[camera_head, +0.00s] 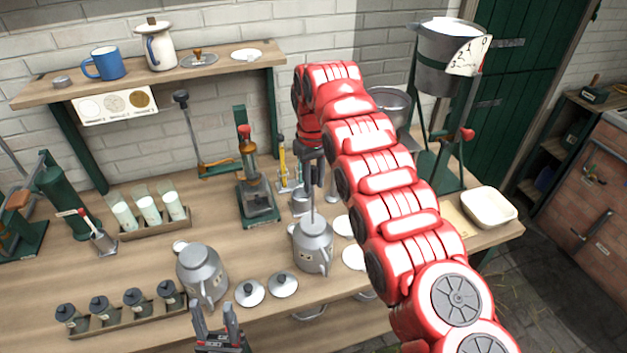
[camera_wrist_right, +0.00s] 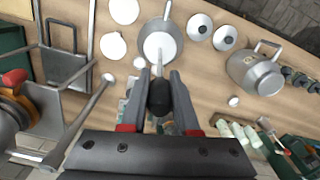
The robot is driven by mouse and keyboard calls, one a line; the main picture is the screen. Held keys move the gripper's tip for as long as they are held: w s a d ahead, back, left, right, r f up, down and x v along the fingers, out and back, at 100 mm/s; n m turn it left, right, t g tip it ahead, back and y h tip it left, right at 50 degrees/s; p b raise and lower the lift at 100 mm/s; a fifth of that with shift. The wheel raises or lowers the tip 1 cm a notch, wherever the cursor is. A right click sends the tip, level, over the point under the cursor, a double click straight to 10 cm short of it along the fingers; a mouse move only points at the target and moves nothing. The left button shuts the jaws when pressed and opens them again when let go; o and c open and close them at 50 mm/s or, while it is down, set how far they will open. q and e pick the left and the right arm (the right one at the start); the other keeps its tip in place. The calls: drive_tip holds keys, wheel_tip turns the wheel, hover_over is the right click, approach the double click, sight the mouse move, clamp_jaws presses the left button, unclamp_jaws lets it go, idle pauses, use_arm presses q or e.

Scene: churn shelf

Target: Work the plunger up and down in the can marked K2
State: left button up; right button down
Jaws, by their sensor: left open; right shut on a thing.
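A grey metal can (camera_head: 314,255) stands upright near the front edge of the bench; its small label is too small to read for sure. A thin plunger rod (camera_head: 312,208) runs upright into its top. My right gripper (camera_head: 313,178) is above the can, shut on the plunger's dark knob. In the right wrist view the black knob (camera_wrist_right: 160,98) sits between the fingers, and the rod leads to the can (camera_wrist_right: 152,47). A second grey can (camera_head: 203,275) stands to the left. My left gripper (camera_head: 217,325) is open and empty at the front edge, below this second can.
Two round lids (camera_head: 250,293) lie between the cans. White discs (camera_head: 354,257) lie right of the plunger's can, partly behind my right arm. A rack of dark bottles (camera_head: 135,304) is at front left, a rack of milk glasses (camera_head: 150,210) behind. A white tray (camera_head: 489,207) is at right.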

wheel_tip(320, 180, up, 10)
drive_tip(key=p, duration=0.8)
drive_tip(key=shift+f, duration=0.35)
drive_tip(key=shift+w, duration=0.1)
idle(1.0)
